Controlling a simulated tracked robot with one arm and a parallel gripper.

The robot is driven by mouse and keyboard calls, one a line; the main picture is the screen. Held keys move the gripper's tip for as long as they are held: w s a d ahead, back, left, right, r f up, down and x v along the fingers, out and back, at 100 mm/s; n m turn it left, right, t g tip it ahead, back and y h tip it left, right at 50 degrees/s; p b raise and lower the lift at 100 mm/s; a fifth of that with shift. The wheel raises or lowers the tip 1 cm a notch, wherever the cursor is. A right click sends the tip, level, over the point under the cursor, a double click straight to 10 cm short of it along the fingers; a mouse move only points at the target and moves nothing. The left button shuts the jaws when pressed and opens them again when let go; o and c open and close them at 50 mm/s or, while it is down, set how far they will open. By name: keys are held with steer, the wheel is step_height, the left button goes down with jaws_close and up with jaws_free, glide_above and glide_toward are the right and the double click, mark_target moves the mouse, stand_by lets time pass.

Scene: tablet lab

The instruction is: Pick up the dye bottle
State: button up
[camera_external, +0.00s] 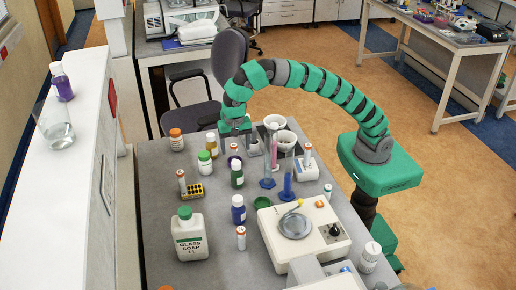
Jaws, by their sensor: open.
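Several small bottles with coloured contents stand on the grey bench (160,222), and I cannot tell for sure which is the dye bottle. They are a yellow one (212,144), a dark green one (237,175), a blue-purple one (238,210) and a partly hidden dark purple one (233,156). Another purple bottle (62,82) stands on the white ledge at left. My gripper (242,147) is low over the far part of the bench, just behind the partly hidden bottle and right of the yellow one. It is open; its fingertips are small and partly hidden.
Glass cylinders (286,184) with blue bases and white bowls (287,140) stand right of my gripper. A large soap bottle (188,236) and orange-capped bottles (176,140) stand at left.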

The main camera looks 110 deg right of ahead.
mark_target(236, 169)
step_height(236, 169, down, 12)
steer(key=shift+r, duration=0.2)
steer(key=shift+w, duration=0.1)
steer(key=c, duration=1.2)
